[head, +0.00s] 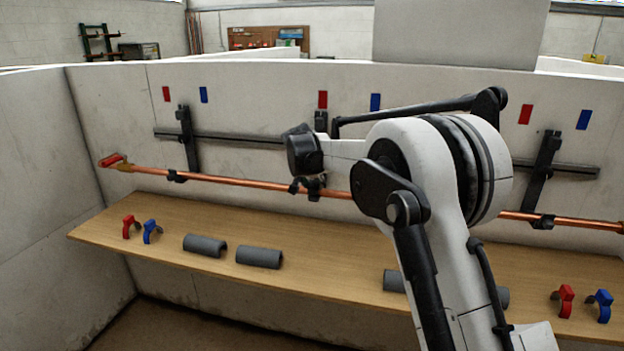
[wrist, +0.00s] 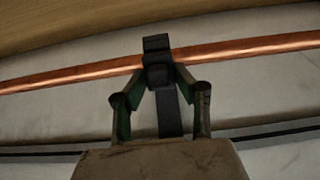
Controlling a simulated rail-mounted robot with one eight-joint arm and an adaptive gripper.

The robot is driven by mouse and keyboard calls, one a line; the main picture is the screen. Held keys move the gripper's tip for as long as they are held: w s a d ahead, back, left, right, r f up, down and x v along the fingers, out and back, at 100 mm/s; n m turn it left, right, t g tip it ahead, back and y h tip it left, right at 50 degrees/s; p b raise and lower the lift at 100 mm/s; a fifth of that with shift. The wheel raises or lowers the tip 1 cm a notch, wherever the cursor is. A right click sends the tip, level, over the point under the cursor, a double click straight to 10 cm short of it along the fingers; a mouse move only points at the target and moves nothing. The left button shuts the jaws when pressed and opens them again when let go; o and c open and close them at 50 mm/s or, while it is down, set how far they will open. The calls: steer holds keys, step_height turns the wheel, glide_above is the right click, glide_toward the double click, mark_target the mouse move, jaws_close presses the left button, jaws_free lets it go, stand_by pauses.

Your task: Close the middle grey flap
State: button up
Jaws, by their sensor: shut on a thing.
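A copper pipe (head: 235,182) runs across the back wall in dark grey brackets. The middle dark grey clamp (head: 306,191) sits on the pipe, partly covered by my gripper and arm. In the wrist view its dark block, which I take for the grey flap (wrist: 156,48), stands across the pipe (wrist: 90,74). My gripper (wrist: 159,77) has its two fingertips pressed against the sides of this block, shut on it. I cannot tell whether the flap is fully closed. In the head view my gripper (head: 313,179) is small and dark at the pipe.
The left clamp (head: 177,176) and right clamp (head: 543,221) hold the same pipe. A red valve handle (head: 111,160) is at its left end. Grey half-shells (head: 259,257) and red and blue clips (head: 566,300) lie on the wooden shelf (head: 330,270) below.

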steer(key=g+p, duration=0.1)
steer(key=w+g+p, duration=0.1)
steer(key=p, duration=0.1)
steer(key=g+p, duration=0.1)
steer(key=g, duration=0.1)
steer(key=shift+w+d+r+y, duration=0.15)
steer(key=shift+w+y, duration=0.2)
steer(key=shift+y, duration=0.05)
steer(key=shift+w+g+p, duration=0.2)
steer(key=shift+g+p, duration=0.4)
steer(key=shift+p, duration=0.55)
steer(key=shift+w+d+f+g+p, duration=0.15)
steer(key=shift+f+g+p, duration=0.15)
steer(key=shift+g+p, duration=0.35)
steer(key=o, duration=0.9)
steer(key=shift+s+t+b, duration=0.35)
steer(key=shift+t+b, duration=0.6)
steer(key=shift+b, duration=0.55)
